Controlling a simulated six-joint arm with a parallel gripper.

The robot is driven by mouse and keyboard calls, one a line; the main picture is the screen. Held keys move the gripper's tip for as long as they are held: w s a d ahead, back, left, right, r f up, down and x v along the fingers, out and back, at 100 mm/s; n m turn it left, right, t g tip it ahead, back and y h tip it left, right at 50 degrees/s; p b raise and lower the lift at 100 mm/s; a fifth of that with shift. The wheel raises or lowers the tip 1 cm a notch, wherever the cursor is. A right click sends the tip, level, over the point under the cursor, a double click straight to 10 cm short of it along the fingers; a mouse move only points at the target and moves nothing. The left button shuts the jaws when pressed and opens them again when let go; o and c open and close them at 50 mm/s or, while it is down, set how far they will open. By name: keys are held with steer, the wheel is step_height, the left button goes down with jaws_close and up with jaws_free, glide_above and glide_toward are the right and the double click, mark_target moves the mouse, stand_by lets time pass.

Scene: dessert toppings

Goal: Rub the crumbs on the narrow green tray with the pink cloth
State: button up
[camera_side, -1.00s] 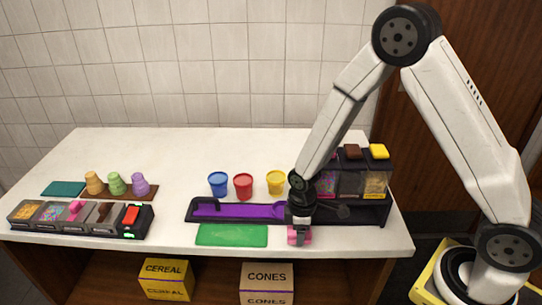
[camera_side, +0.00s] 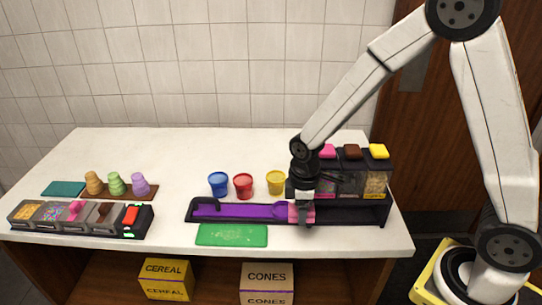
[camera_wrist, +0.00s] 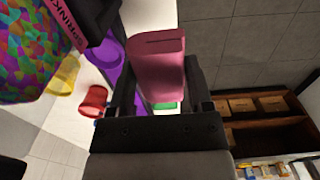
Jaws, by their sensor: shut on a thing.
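The narrow green tray (camera_side: 213,236) lies near the front edge of the counter, with faint pale crumbs (camera_side: 235,235) on it. My gripper (camera_side: 301,207) is shut on the pink cloth (camera_side: 301,214), which looks like a folded pad. It is to the right of the green tray and apart from it, at the right end of the purple scoop. In the wrist view, the cloth (camera_wrist: 157,65) sits between the fingers (camera_wrist: 160,90) and hides most of the green tray (camera_wrist: 165,105).
A black tray (camera_side: 192,217) with a purple scoop (camera_side: 235,210) lies just behind the green tray. Blue (camera_side: 218,184), red (camera_side: 243,187) and yellow cups (camera_side: 276,182) stand behind it. A topping dispenser (camera_side: 375,183) stands right of my gripper.

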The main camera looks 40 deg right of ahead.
steer(key=o, duration=0.7)
steer(key=c, duration=0.6)
steer(key=shift+o, duration=0.2)
steer(key=w+a+f, duration=0.1)
steer(key=w+a, duration=0.6)
steer(key=w, duration=0.2)
steer(key=shift+w+f, duration=0.3)
steer(key=shift+w, duration=0.05)
